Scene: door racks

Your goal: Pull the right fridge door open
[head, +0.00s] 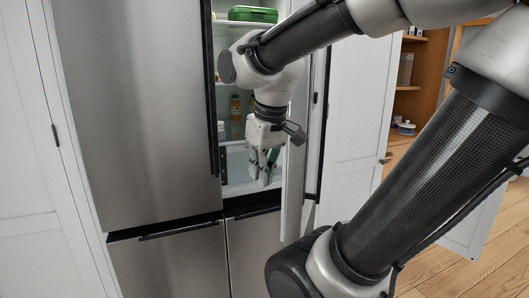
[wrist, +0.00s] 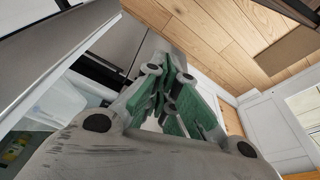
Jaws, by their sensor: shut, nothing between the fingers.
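The right fridge door (head: 299,190) stands swung well open and is seen nearly edge-on in the head view, with a dark handle strip along its outer side. The lit fridge interior (head: 238,170) shows between it and the closed left fridge door (head: 140,100). My gripper (head: 262,182) points down in the opening, on the inner side of the right door. It is shut and empty. Its green-padded fingers (wrist: 168,85) come together in the wrist view. My arm covers the upper part of the right door, and I cannot tell whether the gripper touches the door.
Bottles (head: 235,105) and a green box (head: 252,14) sit inside the fridge. Lower drawers (head: 170,262) are closed. A white cabinet door (head: 355,120) stands right of the fridge door, near open wooden shelves (head: 408,75). Wooden floor (wrist: 195,35) is clear in front.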

